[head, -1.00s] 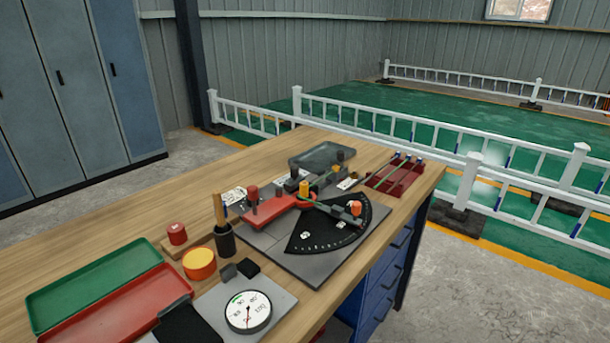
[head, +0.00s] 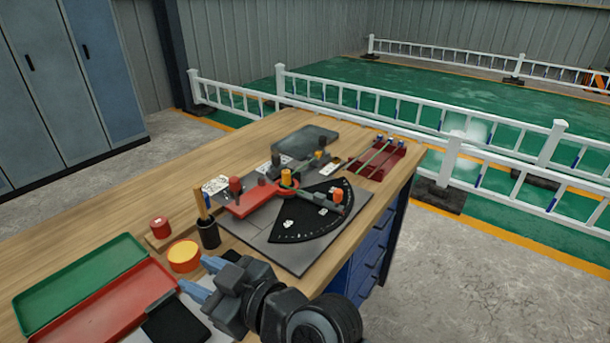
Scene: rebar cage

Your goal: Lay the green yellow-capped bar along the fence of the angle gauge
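A thin green bar (head: 374,156) lies across the dark red rack (head: 392,166) at the far right end of the bench. Its cap colour is too small to tell. The angle gauge sits mid-bench: a grey base plate (head: 262,243), a black fan-shaped scale (head: 300,226), a red arm (head: 248,204) and a grey arm (head: 318,198) with an orange-red knob at its end.
Green (head: 80,278) and red (head: 112,310) trays lie at left. A grey tray (head: 306,142) lies at the back.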

